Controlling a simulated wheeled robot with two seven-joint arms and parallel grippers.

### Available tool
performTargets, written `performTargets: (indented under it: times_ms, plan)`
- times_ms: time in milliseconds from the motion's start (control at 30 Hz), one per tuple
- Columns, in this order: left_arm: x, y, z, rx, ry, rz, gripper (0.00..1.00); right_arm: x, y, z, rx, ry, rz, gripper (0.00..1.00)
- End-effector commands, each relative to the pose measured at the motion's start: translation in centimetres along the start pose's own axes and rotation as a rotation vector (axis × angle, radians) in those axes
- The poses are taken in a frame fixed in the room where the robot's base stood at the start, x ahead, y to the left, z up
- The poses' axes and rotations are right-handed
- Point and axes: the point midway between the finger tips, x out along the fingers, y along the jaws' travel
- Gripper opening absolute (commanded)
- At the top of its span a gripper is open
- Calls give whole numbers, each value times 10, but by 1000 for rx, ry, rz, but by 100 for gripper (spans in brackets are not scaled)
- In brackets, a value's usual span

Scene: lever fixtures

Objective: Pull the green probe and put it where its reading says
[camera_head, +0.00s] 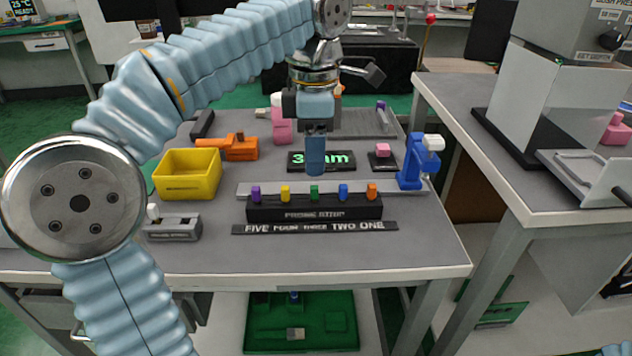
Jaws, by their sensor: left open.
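The green probe (314,192) stands upright in the middle of the black probe strip (315,209), between a yellow probe (285,193) and a blue probe (343,192). A purple probe (256,195) and an orange probe (371,191) stand at its ends. A label bar (315,227) in front reads FIVE FOUR THREE TWO ONE. A black display (342,160) shows green text starting with 3 and ending in mm; my gripper hides its middle. My left gripper (315,173) points down above the green probe, apart from it, open and seen edge-on. My right gripper is out of view.
A yellow bin (187,174) and an orange fixture (240,148) stand at left. A grey switch box (173,227) is at front left. A blue lever fixture (413,165) and a pink-topped block (382,155) are at right. The table's front strip is clear.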

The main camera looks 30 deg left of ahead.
Motion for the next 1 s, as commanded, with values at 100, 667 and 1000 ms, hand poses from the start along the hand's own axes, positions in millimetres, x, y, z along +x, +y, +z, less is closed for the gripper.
performTargets:
  times_ms: [100,667,1000]
  plan:
    - [28,0,0,0,2,-2,46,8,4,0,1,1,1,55]
    - [69,0,0,-1,-1,0,46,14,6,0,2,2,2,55]
    - [68,0,0,-1,0,-1,7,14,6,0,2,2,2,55]
